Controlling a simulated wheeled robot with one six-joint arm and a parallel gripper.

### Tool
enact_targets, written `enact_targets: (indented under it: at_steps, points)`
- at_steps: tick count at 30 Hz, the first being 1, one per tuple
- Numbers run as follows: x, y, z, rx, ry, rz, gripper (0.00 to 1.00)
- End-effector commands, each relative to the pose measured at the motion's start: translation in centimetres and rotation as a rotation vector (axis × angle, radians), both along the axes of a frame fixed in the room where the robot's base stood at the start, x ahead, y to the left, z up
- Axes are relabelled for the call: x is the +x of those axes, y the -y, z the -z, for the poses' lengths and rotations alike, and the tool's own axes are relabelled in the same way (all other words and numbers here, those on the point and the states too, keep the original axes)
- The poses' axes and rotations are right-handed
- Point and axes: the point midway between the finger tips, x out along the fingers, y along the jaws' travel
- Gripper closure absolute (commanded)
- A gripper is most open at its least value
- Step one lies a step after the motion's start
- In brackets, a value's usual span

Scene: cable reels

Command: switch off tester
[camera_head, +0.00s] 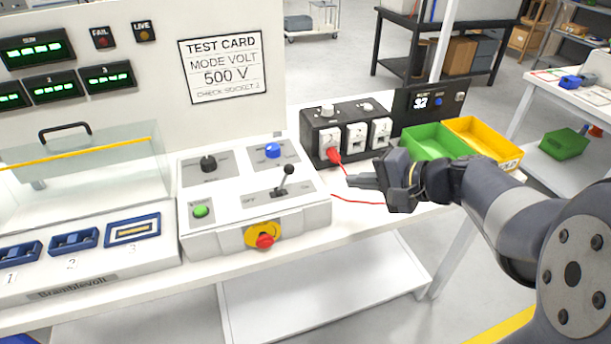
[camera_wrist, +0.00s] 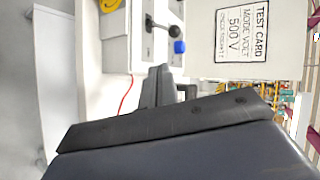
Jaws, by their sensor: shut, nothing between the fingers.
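The tester's white control panel (camera_head: 225,226) stands on the bench at centre. Its black lever (camera_head: 284,180) sits in a slot, with OFF printed to its left, and leans slightly right and up. The lever also shows at the top of the wrist view (camera_wrist: 160,25). The panel has a black knob (camera_head: 208,163), a blue knob (camera_head: 272,150), a green button (camera_head: 201,211) and a red stop button (camera_head: 265,241) on a yellow disc. My gripper (camera_head: 352,181) is shut and empty, right of the lever and apart from it, pointing left towards the panel.
A socket box (camera_head: 318,125) with a red plug (camera_head: 333,154) stands behind my gripper. A red cable (camera_head: 358,201) lies on the bench below it. Green (camera_head: 436,142) and yellow (camera_head: 482,138) bins stand right. A test card (camera_head: 222,66) reads 500 V.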

Motion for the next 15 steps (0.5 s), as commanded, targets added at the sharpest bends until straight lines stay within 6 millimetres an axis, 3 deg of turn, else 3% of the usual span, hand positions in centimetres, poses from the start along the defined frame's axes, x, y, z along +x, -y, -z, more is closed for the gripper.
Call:
enact_targets:
  at_steps: [8,15]
  points:
    - [0.1,-0.4,0.2,-0.001,-0.001,-0.003,1.0]
    - [1.7,-3.1,1.8,-0.001,-0.005,-0.007,1.0]
